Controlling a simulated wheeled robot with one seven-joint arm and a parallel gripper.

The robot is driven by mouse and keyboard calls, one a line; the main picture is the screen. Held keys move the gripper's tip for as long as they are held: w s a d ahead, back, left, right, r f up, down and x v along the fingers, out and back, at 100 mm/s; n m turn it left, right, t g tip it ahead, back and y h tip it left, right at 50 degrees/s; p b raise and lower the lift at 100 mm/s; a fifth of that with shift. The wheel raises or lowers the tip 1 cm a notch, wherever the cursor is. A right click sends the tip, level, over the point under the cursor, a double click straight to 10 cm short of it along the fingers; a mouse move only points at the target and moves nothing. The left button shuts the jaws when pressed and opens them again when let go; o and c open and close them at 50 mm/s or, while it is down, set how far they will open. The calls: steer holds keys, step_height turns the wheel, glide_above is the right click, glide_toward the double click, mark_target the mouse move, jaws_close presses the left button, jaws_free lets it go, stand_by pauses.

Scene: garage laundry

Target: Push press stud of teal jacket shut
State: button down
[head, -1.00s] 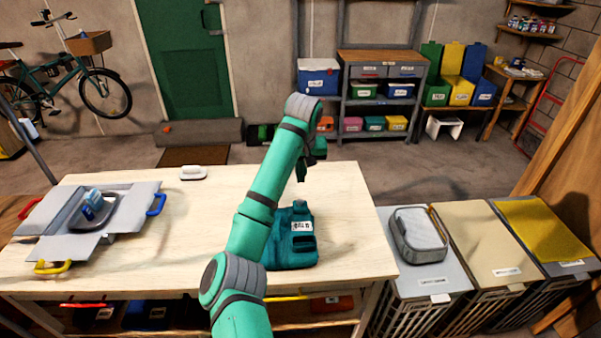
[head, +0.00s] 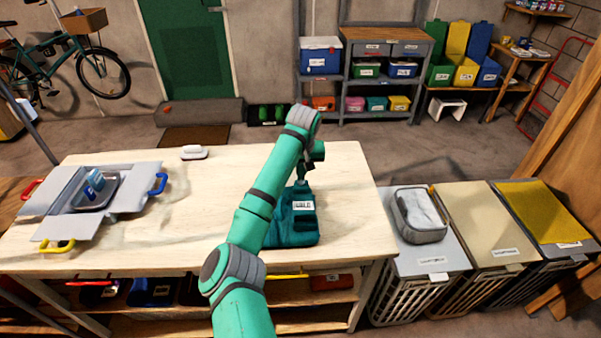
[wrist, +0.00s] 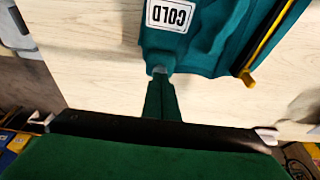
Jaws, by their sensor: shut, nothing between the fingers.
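The teal jacket (head: 290,232) lies folded on the pale wooden table, right of centre, with a white label. In the wrist view the jacket (wrist: 215,58) fills the upper right and its label reads COLD. My gripper (head: 302,180) is at the jacket's far, narrow end. In the wrist view my gripper (wrist: 160,72) is shut and empty, its tips at the jacket's edge below the label. I cannot tell whether the tips touch the cloth. The press stud cannot be made out; the tips may cover it.
A grey folding board (head: 60,215) with coloured handles lies at the table's left. A white brush-like object (head: 194,152) is near the back edge. Lidded hampers (head: 435,255) stand right of the table, one with a grey basket (head: 408,222) on top. The table's middle is clear.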

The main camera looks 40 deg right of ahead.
steer(key=shift+a, duration=0.15)
steer(key=shift+f, duration=0.3)
steer(key=shift+s+d+f, duration=0.2)
steer(key=shift+f, duration=0.15)
steer(key=shift+s+d+f, duration=0.15)
steer(key=shift+f, duration=0.2)
steer(key=shift+s+f, duration=0.1)
steer(key=shift+f, duration=0.2)
steer(key=shift+a, duration=0.1)
steer(key=shift+r, duration=0.55)
steer(key=w+v, duration=0.1)
steer(key=v, duration=1.3)
steer(key=shift+w+d+r, duration=0.2)
steer(key=shift+w+d, duration=0.05)
steer(key=shift+d, duration=0.1)
